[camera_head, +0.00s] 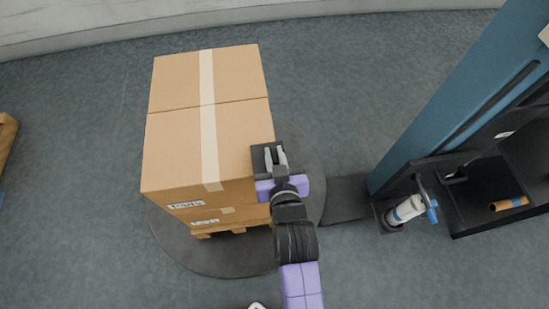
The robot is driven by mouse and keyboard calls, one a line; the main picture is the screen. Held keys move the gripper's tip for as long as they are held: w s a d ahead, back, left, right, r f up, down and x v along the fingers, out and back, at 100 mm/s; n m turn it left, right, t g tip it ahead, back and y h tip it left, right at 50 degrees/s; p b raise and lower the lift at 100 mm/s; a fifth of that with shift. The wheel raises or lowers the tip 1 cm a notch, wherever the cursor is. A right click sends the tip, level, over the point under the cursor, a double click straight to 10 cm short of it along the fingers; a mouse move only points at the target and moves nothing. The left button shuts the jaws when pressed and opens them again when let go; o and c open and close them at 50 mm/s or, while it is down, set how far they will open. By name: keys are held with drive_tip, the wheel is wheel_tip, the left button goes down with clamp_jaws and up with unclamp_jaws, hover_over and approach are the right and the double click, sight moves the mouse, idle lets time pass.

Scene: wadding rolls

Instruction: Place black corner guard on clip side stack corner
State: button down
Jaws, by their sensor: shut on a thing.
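The stack of brown cardboard boxes (180,140) stands on a pallet, with a pale tape strip down its top and white labels on its near side. My gripper (275,155) is at the stack's right edge, near its near right corner. It is shut on the black corner guard (257,158), a dark piece that shows around the light grey fingers. The guard overlaps the box edge in this view; I cannot tell whether it touches the cardboard. My wrist hides part of the near right corner. No clip can be made out.
The pallet stands on a round dark turntable (190,256). A tall blue column (460,90) rises at right, with a black shelf holding an orange-brown roll (508,204). A white and blue tool (407,209) stands beside it.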

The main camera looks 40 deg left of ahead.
drive_tip(key=shift+f, duration=1.05)
drive_tip(key=shift+f, duration=0.1)
drive_tip(key=shift+f, duration=0.15)
drive_tip(key=c, duration=1.4)
unclamp_jaws()
drive_tip(key=shift+o, duration=0.2)
drive_tip(key=shift+r, duration=0.35)
drive_tip(key=v, duration=1.2)
drive_tip(key=shift+p, duration=0.35)
